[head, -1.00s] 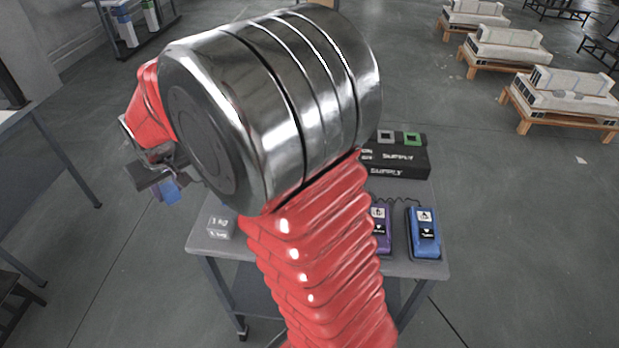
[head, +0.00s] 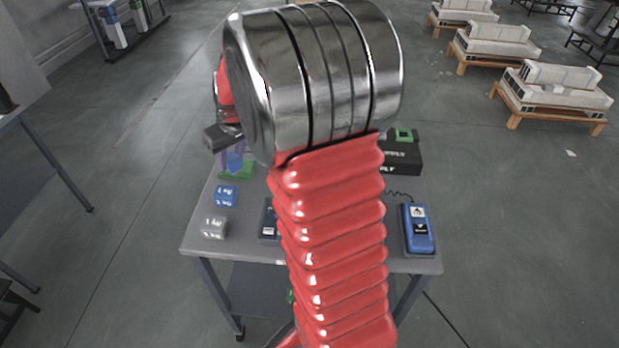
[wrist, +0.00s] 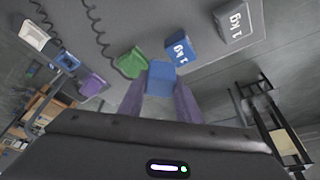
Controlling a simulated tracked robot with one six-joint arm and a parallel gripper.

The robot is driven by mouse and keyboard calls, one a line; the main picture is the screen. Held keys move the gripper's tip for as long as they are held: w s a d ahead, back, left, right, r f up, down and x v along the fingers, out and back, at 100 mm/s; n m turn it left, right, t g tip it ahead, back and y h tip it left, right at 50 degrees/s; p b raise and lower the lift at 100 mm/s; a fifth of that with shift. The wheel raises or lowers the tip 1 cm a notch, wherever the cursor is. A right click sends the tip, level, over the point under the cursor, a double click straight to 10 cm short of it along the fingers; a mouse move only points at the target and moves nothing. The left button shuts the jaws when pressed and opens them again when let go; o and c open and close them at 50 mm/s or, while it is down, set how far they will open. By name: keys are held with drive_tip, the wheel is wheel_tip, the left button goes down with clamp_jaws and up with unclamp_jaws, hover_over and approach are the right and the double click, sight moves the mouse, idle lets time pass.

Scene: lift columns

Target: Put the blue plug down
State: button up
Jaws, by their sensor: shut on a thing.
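My gripper (wrist: 160,92), with purple fingers, is shut on the blue plug (wrist: 160,77) in the wrist view. The plug's blue end shows between and beyond the fingertips. In the head view my gripper (head: 233,153) is over the table's left back part, with the blue plug (head: 236,161) small and partly hidden between the fingers. Whether the plug touches the table cannot be told. A green thing (wrist: 131,62) lies close beside the plug in the wrist view, and green (head: 238,173) also shows just below the plug in the head view.
A blue 1 kg weight (head: 226,196) and a grey weight (head: 214,228) stand on the table's left side. A blue pedal-like unit (head: 417,229) is at the right, a black supply box (head: 402,157) behind it. My arm hides the table's middle.

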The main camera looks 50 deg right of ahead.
drive_tip(key=s+d, duration=0.4)
drive_tip(key=d, duration=0.5)
drive_tip(key=s+d, duration=0.5)
drive_tip(key=d, duration=0.4)
drive_tip(key=shift+s+d+t, duration=0.3)
drive_tip(key=shift+d, duration=0.1)
drive_tip(key=shift+f, duration=3.1)
drive_tip(key=shift+f, duration=1.9)
drive_tip(key=o, duration=1)
